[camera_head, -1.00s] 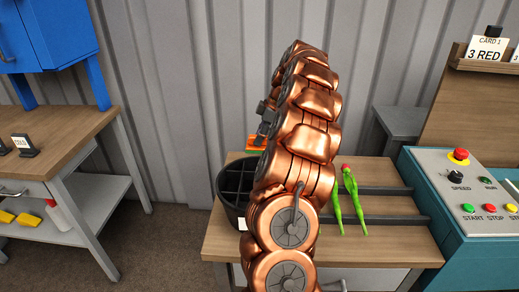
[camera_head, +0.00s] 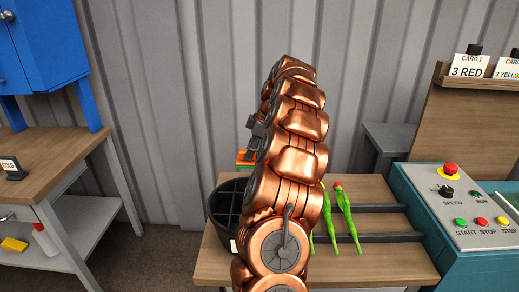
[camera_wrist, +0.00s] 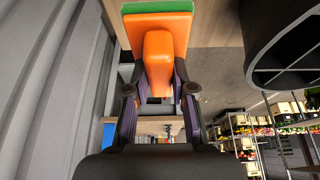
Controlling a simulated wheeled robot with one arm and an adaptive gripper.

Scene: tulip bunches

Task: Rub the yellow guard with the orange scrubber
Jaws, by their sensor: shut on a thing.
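The orange scrubber (camera_wrist: 158,58) is held between the two fingers of my gripper (camera_wrist: 160,90) in the wrist view. It has an orange handle and block with a green pad on its far face. In the head view the scrubber (camera_head: 245,158) shows as a small orange and green piece left of my copper arm, above the black bucket. My gripper is partly hidden by my arm there. I cannot make out a yellow guard in either view.
A black divided bucket (camera_head: 228,208) stands on the left of a wooden table (camera_head: 385,262). Two green tulips (camera_head: 346,218) lie to its right. A teal control panel (camera_head: 450,215) stands at the right. A wooden bench (camera_head: 60,150) stands at the left.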

